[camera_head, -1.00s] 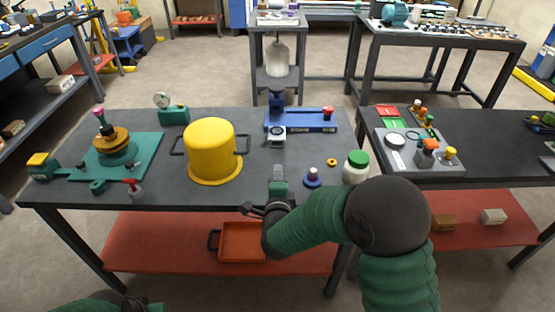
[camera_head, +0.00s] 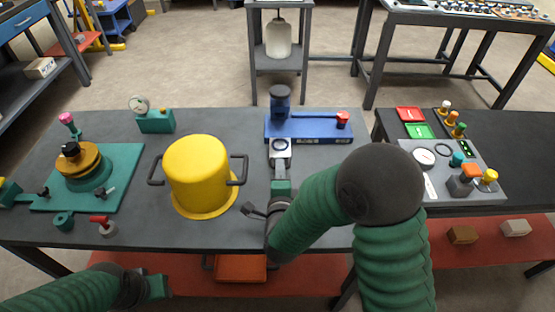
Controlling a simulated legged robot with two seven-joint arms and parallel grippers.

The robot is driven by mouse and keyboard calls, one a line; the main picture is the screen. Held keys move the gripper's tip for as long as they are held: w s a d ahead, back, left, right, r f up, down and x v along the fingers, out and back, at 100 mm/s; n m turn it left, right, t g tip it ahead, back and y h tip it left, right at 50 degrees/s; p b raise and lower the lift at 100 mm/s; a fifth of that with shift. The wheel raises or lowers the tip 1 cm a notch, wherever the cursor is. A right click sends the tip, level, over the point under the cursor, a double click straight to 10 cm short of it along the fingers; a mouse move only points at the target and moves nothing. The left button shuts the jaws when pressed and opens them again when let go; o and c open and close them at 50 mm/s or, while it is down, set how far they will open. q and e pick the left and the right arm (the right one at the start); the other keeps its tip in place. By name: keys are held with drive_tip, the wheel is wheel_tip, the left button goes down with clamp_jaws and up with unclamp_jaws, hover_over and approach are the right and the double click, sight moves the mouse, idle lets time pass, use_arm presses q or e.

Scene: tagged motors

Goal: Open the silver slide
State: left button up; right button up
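The silver slide (camera_head: 281,147) is on the front of the blue device (camera_head: 310,127) at the back of the dark bench, with a dark round mark on a pale block. My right gripper (camera_head: 281,166) is just in front of the slide and points at it. Its fingertips look very close to the slide's front; I cannot tell whether they touch or are shut on it. My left gripper (camera_head: 160,285) is low at the bottom left, below the bench's front edge, far from the slide. Its fingers are too unclear to judge.
A yellow pot (camera_head: 196,170) with dark handles stands left of my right gripper. A green gauge block (camera_head: 155,120) and a teal motor base (camera_head: 120,168) are further left. A grey control panel (camera_head: 425,172) is on the right bench. My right arm hides the bench's right part.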

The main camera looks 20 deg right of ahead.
drive_tip(key=shift+s+d+r, duration=0.1)
drive_tip(key=shift+s+r, duration=0.1)
drive_tip(key=shift+s, duration=0.05)
drive_tip(key=shift+w, duration=0.1)
clamp_jaws()
drive_tip(key=shift+f, duration=0.15)
idle(1.0)
